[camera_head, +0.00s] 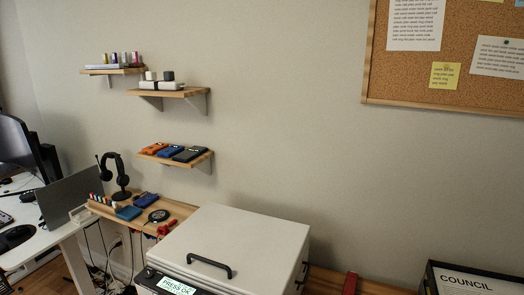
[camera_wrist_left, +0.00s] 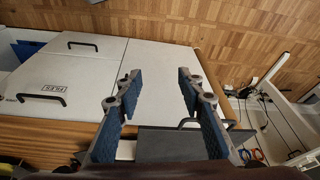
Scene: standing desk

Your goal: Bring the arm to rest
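My left gripper (camera_wrist_left: 160,80) shows in the left wrist view. Its two blue-padded fingers stand wide apart with nothing between them. Beyond the fingers lies a white panelled unit (camera_wrist_left: 155,65) and, lower, a dark grey flat panel (camera_wrist_left: 165,144). I cannot tell how far the fingertips are from these. Neither of my arms shows in the head view, and my right gripper is in neither view.
In the head view, a white box with a black handle (camera_head: 240,236) stands on a wooden desk. Wall shelves (camera_head: 176,92) hold small devices. A headphone stand (camera_head: 122,180) and a black "COUNCIL" box (camera_head: 430,283) flank it. Wooden floor (camera_wrist_left: 220,30) shows in the wrist view.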

